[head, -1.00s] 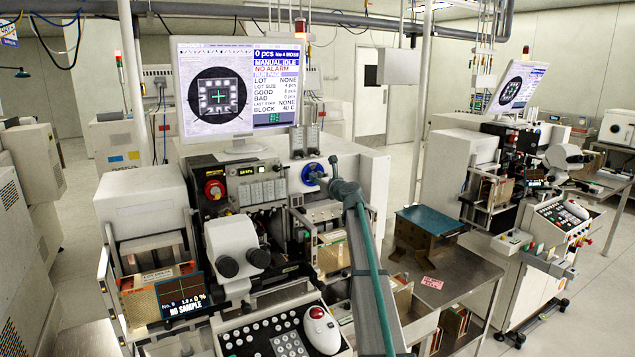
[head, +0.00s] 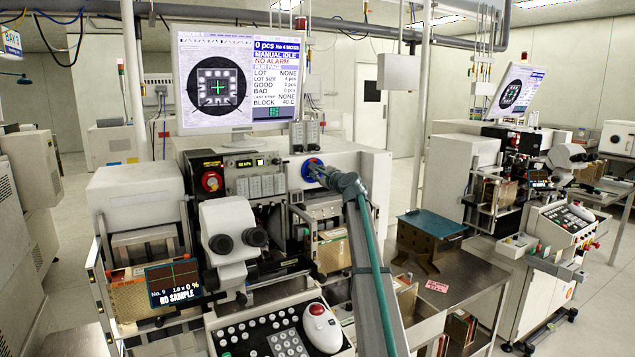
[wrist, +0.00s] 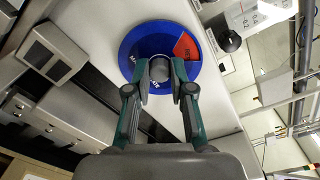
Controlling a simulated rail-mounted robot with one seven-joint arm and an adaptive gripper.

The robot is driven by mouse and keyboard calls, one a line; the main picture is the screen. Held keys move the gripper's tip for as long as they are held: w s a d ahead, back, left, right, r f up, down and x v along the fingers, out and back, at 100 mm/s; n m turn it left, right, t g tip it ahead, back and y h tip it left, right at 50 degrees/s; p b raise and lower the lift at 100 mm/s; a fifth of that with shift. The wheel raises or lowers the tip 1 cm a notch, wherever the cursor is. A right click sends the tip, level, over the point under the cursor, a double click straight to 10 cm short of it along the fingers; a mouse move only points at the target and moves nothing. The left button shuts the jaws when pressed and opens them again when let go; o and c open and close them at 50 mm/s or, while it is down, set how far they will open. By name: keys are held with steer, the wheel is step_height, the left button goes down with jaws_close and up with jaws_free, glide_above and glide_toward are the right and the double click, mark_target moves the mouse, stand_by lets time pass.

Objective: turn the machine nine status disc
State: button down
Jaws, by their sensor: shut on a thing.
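The status disc (wrist: 136,48) is blue with a red sector (wrist: 187,47) at its upper right and small white lettering too small to read surely. It is mounted on the pale front of the machine with the No. 9 display, and shows in the head view (head: 307,164). A grey round knob (wrist: 159,68) stands at its centre. My gripper (wrist: 160,78) is shut on this knob, one finger on each side. In the head view my gripper (head: 323,174) reaches the disc from the lower right and hides part of it.
A monitor (head: 281,92) stands above the machine. The microscope (head: 228,230) and keypad with trackball (head: 322,325) are below. In the wrist view a dark round knob (wrist: 229,40) is right of the disc.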

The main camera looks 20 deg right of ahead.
steer(key=n+b, duration=0.1)
steer(key=n, duration=0.1)
steer(key=n+b, duration=0.1)
steer(key=b, duration=0.1)
steer(key=n+b, duration=0.2)
steer(key=shift+f+n, duration=0.25)
steer(key=shift+n, duration=0.05)
steer(key=n+b, duration=0.5)
steer(key=shift+b, duration=0.3)
steer(key=n+b, duration=0.6)
steer(key=shift+n, duration=0.3)
steer(key=n+b, duration=0.3)
steer(key=n, duration=0.1)
steer(key=shift+r+n+b, duration=0.1)
steer(key=shift+n+b, duration=0.2)
steer(key=c, duration=1)
jaws_free()
steer(key=shift+s, duration=0.15)
